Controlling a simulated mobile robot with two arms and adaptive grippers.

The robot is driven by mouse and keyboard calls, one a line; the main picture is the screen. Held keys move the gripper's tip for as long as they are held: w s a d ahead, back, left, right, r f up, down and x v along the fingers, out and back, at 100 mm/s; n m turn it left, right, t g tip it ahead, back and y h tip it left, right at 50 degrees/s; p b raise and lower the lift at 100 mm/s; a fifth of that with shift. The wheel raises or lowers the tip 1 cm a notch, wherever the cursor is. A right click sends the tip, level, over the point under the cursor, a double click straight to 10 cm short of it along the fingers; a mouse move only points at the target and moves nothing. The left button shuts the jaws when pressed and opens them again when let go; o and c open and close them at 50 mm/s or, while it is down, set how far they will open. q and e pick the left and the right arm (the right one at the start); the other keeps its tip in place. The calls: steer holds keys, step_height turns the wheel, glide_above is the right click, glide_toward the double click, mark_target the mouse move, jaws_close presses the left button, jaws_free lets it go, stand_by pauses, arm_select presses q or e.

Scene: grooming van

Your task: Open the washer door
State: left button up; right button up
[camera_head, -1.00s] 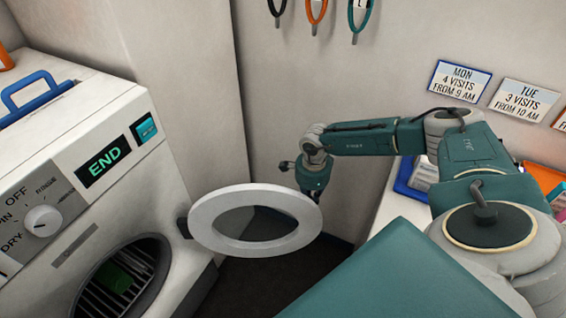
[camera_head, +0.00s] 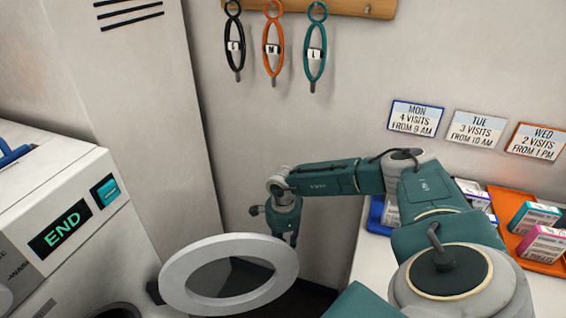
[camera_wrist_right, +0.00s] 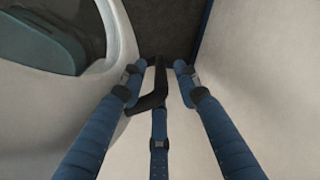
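The washer (camera_head: 75,190) is at the left in the head view, with a lit END display (camera_head: 60,230). Its round door, a pale ring with dark glass (camera_head: 178,287), stands swung out from the body, so the washer is open. Part of the door also shows at the upper left of the right wrist view (camera_wrist_right: 112,50). My right gripper (camera_head: 284,238) points down just behind the door's far right rim. In the wrist view its blue fingers are apart, with nothing clearly held between them. Whether it touches the rim cannot be told. My left gripper is out of view.
A counter (camera_head: 375,262) at the right carries an orange tray (camera_head: 540,265) with boxes. Slip leads (camera_head: 272,50) hang on the back wall above my right gripper. Day signs (camera_head: 477,129) are on the wall. A strip of dark floor shows behind the door.

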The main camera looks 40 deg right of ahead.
steer(key=shift+r, duration=0.1)
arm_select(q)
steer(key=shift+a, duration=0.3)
arm_select(e)
step_height(320, 180, up, 12)
steer(key=shift+f, duration=0.1)
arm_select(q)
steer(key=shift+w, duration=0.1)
